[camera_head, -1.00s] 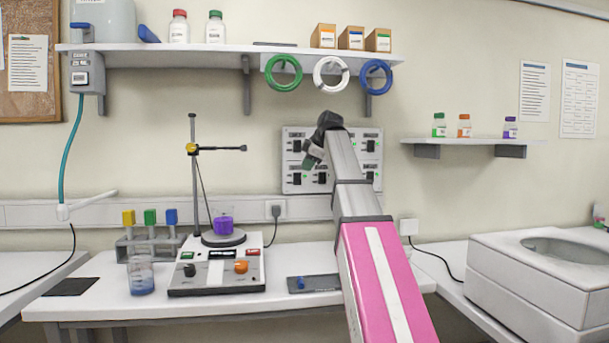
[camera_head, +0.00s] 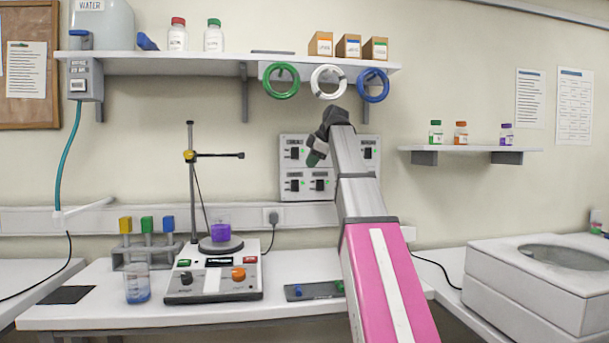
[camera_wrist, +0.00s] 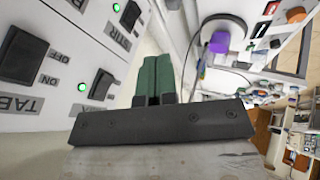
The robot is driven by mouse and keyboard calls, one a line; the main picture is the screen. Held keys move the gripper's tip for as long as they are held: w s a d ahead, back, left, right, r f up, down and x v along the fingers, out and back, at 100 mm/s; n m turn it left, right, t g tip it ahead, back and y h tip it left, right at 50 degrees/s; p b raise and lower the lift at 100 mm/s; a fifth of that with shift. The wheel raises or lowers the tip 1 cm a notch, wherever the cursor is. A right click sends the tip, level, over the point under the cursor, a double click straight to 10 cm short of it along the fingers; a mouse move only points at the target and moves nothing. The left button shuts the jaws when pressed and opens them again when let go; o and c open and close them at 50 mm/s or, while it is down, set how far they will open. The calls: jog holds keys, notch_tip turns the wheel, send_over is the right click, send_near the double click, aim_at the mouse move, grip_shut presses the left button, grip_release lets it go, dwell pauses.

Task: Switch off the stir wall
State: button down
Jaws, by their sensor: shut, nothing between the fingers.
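The white wall switch panel (camera_head: 289,168) hangs above the bench, with several black rocker switches and green lights. My arm hides part of its right side. My gripper (camera_head: 314,158) is in front of the panel. In the wrist view its green fingers (camera_wrist: 159,72) are shut together and empty, close beside the panel face. There, a label reading STIR (camera_wrist: 121,37) lies between an upper black switch (camera_wrist: 131,14) and a lower one (camera_wrist: 101,83) near the fingers. A large switch (camera_wrist: 22,57) with a partly readable TABL label is at the left. Contact with a switch cannot be told.
The stirrer unit (camera_head: 213,283) with a purple beaker (camera_head: 221,231) stands on the bench below left. Green, white and blue rings (camera_head: 373,85) hang under the upper shelf (camera_head: 215,65), above my gripper. A small bottle shelf (camera_head: 470,149) is to the right.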

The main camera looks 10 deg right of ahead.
aim_at(295, 186)
jog(key=shift+s+f, duration=0.15)
jog(key=shift+f, duration=0.3)
jog(key=shift+a, duration=0.1)
jog(key=w+a+f, duration=0.3)
jog(key=w+f, duration=0.5)
jog(key=shift+w+a+f, duration=0.25)
jog(key=shift+f, duration=0.05)
